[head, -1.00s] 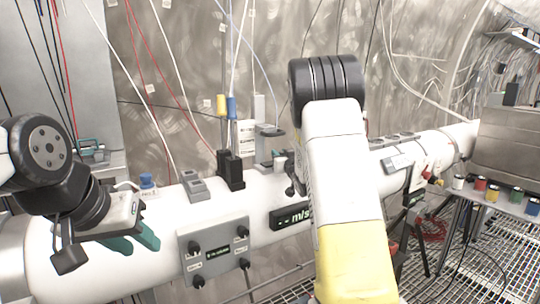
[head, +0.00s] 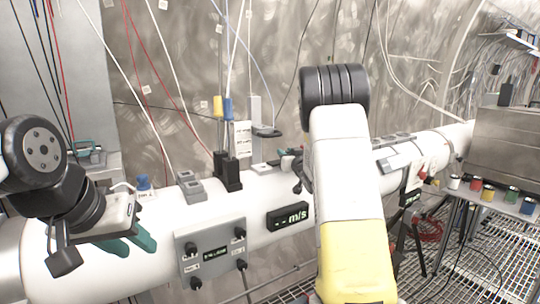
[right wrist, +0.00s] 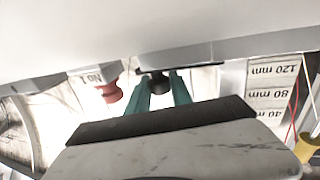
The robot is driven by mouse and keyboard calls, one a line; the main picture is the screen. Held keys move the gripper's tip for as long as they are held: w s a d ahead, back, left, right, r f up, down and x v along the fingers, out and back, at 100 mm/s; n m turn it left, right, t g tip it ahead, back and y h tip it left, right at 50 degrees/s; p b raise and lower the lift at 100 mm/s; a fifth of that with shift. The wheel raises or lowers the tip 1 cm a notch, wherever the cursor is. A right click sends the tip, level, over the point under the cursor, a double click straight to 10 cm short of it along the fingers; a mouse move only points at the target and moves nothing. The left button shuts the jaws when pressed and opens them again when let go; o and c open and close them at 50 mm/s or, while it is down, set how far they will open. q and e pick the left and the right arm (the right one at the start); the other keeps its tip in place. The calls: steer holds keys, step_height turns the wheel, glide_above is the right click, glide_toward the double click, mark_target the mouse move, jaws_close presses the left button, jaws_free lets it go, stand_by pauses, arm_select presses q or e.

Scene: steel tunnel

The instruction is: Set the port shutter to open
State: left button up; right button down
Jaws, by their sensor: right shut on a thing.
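In the right wrist view the two teal fingers of my right gripper (right wrist: 160,92) are shut on a small black knob (right wrist: 158,82) under a grey edge. Which part the knob belongs to is not readable, but it may be the port shutter's. In the head view my right arm hides most of this grip; a bit of teal and black shows left of the arm, above the white pipe (head: 75,278). A pale flat plate (head: 261,168) lies on the pipe left of it. My left gripper (head: 128,243) is open and empty at the pipe's left part.
A grey knob panel (head: 211,253) and a m/s display (head: 288,216) sit on the pipe's front. A dark bracket (head: 266,131) stands behind. A red knob (right wrist: 110,93) is beside the grip. Coloured cans (head: 487,194) stand far right.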

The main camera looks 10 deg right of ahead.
steer(key=shift+d, duration=0.25)
steer(key=c, duration=1.1)
jaws_free()
steer(key=shift+c, duration=0.2)
steer(key=s, duration=0.7)
steer(key=shift+s+d, duration=0.35)
